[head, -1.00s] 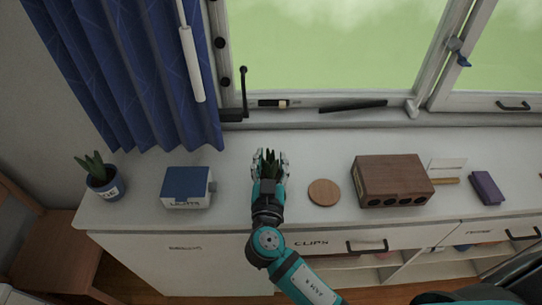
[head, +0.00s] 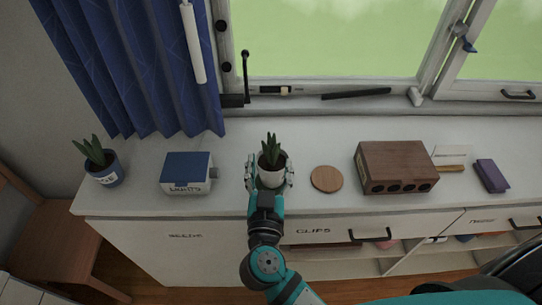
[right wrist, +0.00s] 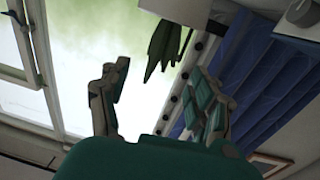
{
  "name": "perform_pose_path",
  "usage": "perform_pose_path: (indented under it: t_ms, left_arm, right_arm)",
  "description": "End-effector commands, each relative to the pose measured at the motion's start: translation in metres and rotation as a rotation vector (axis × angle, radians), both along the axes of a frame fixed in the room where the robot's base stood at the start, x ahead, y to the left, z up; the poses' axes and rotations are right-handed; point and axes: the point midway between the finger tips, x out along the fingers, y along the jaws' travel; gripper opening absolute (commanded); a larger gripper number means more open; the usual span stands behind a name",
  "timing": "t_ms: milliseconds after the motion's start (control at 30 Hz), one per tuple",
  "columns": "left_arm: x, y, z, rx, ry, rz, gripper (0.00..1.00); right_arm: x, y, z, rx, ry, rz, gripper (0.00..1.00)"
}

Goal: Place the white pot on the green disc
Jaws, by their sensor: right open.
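I cannot tell whether a finger touches the pot. In the right wrist view the plant's leaves (right wrist: 166,45) show beyond the open fingers, upside down, with the pot at the top edge. No green disc shows; a round brown disc (head: 326,179) lies flat just right of the pot. My left gripper is not in view.
A blue-and-white box (head: 187,174) and a blue potted plant (head: 102,168) stand to the left. A brown wooden block with holes (head: 397,167), a purple block (head: 491,176) and a small card stand right of the disc. The window sill is behind.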

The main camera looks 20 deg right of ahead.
Motion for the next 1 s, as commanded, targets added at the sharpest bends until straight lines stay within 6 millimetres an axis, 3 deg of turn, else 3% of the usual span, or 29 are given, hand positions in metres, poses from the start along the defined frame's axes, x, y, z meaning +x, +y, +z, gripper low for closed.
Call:
perform_pose_path:
  t_ms: [100, 300, 733, 867, 1000]
  left_arm:
    - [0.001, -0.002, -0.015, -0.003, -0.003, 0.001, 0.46]
    - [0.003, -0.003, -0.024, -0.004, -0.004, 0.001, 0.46]
    - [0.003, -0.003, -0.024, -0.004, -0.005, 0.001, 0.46]
    - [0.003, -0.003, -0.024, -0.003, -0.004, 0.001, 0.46]
    - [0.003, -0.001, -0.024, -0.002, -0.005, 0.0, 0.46]
  right_arm:
    - [-0.023, 0.009, -0.005, 0.004, 0.002, 0.0, 0.63]
    - [-0.047, 0.018, -0.002, 0.0, 0.001, -0.001, 0.63]
    - [-0.052, 0.019, 0.0, 0.0, 0.002, -0.002, 0.63]
    - [-0.053, 0.004, -0.015, 0.005, 0.073, -0.033, 0.63]
    - [-0.064, -0.038, -0.062, 0.022, 0.307, -0.095, 0.63]
